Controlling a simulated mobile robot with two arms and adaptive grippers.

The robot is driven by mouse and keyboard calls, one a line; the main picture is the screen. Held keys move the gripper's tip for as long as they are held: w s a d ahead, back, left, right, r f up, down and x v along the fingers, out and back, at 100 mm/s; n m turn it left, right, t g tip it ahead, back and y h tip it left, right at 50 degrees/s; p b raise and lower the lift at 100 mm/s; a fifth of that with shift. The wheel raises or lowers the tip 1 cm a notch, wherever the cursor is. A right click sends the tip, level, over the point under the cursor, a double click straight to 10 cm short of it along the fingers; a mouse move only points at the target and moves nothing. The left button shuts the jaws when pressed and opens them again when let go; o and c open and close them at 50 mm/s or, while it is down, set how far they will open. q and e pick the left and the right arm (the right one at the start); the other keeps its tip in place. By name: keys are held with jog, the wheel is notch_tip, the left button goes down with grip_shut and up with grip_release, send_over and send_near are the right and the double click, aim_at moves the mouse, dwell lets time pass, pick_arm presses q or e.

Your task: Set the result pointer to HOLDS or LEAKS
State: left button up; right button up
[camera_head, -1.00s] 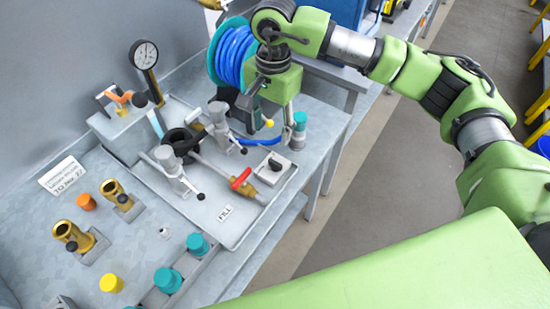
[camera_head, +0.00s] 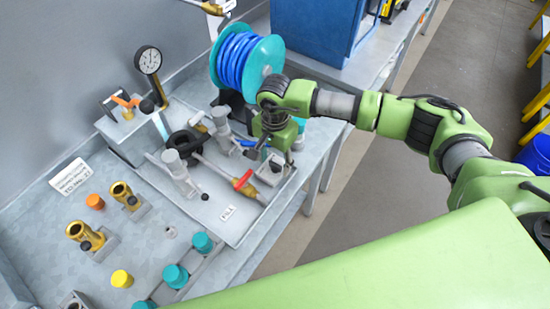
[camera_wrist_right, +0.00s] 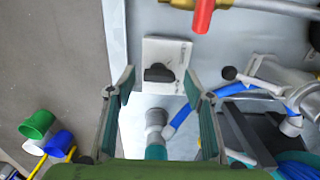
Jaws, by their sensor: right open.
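The result pointer (camera_wrist_right: 158,73) is a black knob on a small pale plate (camera_wrist_right: 177,48) with print too small to read. In the head view the plate (camera_head: 290,173) sits at the right edge of the grey tray, and my right gripper (camera_head: 275,152) hangs just above it, partly hiding the knob. In the right wrist view my right gripper (camera_wrist_right: 157,86) is open and empty. Its fingers are on either side of the knob in the picture, apart from it. Which mark the pointer faces, I cannot tell. My left gripper is not in view.
A brass valve with a red lever (camera_head: 243,180) lies left of the plate. A blue hose reel (camera_head: 240,62) stands behind. The bench's right edge is close to the plate.

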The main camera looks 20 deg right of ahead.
jog(key=c, duration=1.1)
jog(key=shift+f, duration=0.1)
